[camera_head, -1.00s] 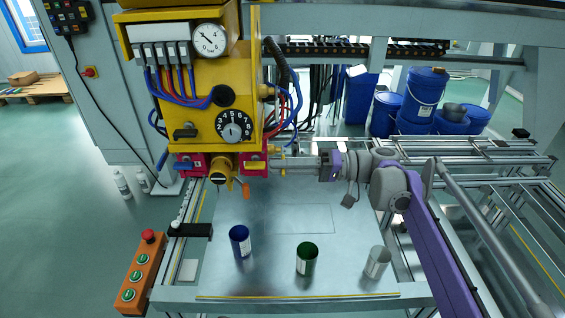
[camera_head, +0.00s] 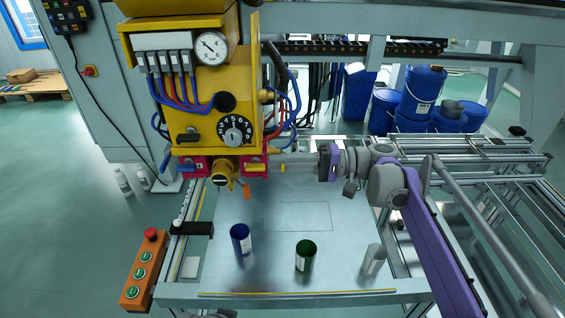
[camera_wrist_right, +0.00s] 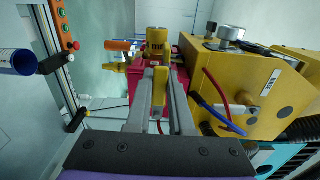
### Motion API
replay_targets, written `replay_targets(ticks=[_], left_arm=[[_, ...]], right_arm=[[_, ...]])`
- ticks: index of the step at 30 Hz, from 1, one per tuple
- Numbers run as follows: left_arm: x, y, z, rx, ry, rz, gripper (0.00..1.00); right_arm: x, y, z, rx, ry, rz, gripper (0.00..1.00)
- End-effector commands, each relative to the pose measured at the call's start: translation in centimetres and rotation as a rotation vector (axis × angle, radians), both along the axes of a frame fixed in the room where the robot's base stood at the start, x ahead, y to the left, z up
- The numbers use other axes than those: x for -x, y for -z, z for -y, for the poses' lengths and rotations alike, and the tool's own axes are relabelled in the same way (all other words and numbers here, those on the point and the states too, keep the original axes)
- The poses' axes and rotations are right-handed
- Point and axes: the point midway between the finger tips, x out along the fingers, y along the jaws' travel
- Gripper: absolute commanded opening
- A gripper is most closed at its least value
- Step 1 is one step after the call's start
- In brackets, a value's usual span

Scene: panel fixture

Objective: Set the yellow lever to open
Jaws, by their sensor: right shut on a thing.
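The yellow lever (camera_wrist_right: 160,80) sits on the magenta-red valve block (camera_wrist_right: 183,72) in the right wrist view. It lies between the two fingers of my right gripper (camera_wrist_right: 160,92), which is shut on it. In the head view, the right gripper (camera_head: 277,160) reaches in from the right to the red block (camera_head: 252,170) below the yellow panel box (camera_head: 225,110). The lever is largely hidden there by the fingers, and I cannot read its open or closed marking. My left gripper is not in view.
A yellow valve with an orange handle (camera_head: 246,192) sits left of my gripper. Blue (camera_head: 241,240), green (camera_head: 305,256) and grey (camera_head: 373,259) cups stand on the table below. An orange button box (camera_head: 144,270) is at the front left. The middle tabletop is clear.

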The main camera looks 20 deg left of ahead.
Motion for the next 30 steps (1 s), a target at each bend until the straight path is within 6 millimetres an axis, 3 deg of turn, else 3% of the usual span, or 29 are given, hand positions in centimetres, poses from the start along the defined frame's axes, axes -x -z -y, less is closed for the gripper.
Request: replay_targets(ticks=[5, 6, 11, 22, 30], left_arm=[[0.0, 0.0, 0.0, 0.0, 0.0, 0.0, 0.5], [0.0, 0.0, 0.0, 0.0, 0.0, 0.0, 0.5], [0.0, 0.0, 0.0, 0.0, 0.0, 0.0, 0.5], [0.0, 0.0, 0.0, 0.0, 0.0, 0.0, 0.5], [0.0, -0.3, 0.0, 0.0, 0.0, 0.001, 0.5]], right_arm=[[0.0, -0.1, 0.0, -0.002, 0.0, -0.002, 0.0], [0.0, -0.1, 0.0, -0.002, 0.0, -0.002, 0.22], [0.0, -0.1, 0.0, -0.001, 0.0, 0.0, 0.5], [-0.2, 0.0, 0.5, -0.001, 0.001, 0.001, 0.5], [-1.6, -0.1, 5.2, 0.0, 0.004, 0.001, 0.5]])
